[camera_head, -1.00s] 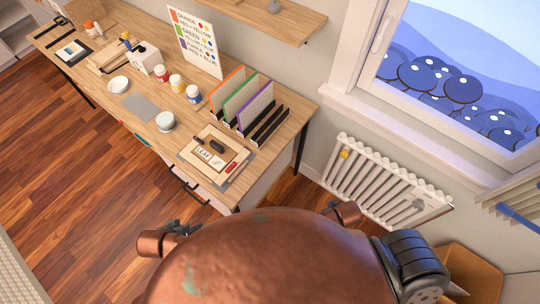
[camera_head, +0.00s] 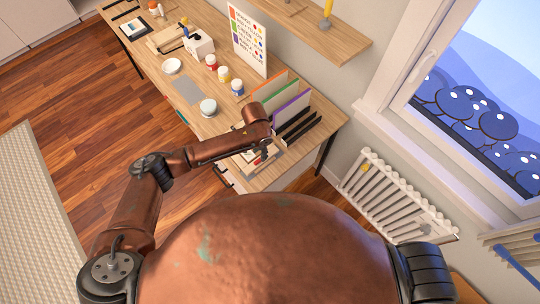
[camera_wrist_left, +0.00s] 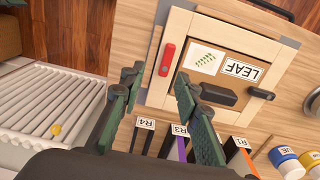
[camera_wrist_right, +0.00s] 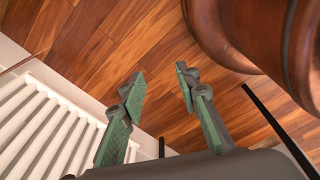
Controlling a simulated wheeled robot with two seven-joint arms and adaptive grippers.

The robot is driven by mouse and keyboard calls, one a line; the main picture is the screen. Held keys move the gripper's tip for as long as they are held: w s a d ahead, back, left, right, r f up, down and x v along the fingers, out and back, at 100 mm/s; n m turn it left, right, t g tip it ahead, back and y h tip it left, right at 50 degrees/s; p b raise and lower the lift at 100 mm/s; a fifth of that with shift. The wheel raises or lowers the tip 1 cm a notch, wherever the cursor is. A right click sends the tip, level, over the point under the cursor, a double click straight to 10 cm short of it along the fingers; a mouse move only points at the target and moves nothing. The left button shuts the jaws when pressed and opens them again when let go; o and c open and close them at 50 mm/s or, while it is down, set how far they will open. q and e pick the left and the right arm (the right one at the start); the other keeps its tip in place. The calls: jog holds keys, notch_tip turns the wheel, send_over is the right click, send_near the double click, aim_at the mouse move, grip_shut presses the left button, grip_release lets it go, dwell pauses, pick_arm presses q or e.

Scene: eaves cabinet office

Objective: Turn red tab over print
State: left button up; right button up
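The red tab (camera_wrist_left: 167,58) lies along the light wooden frame (camera_wrist_left: 218,23), beside the white leaf print (camera_wrist_left: 203,58) and not across it. A "LEAF" label (camera_wrist_left: 242,70) sits next to the print. The red tab also shows in the head view (camera_head: 257,161), partly hidden by my left arm. My left gripper (camera_wrist_left: 157,82) is open and empty above the frame's edge, its fingertips apart from the red tab in the picture. My right gripper (camera_wrist_right: 159,78) is open and empty over the floor, and is not visible in the head view.
A black handle (camera_wrist_left: 210,91) and a small black tab (camera_wrist_left: 262,93) are on the frame. Upright coloured boards (camera_head: 291,112) stand in a rack close behind it. Paint jars (camera_head: 224,74) and a white dish (camera_head: 208,107) stand further along the desk. A radiator (camera_head: 390,195) is at right.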

aim_at(259, 160)
pick_arm(q)
jog(key=shift+w+a+r, duration=0.15)
jog(key=shift+w+a, duration=0.1)
jog(key=shift+w, duration=0.1)
jog(key=shift+f, duration=0.25)
notch_tip(259, 160, down, 7)
jog(key=shift+f, duration=0.1)
jog(key=shift+c, duration=0.7)
jog(key=shift+w, duration=0.1)
grip_shut()
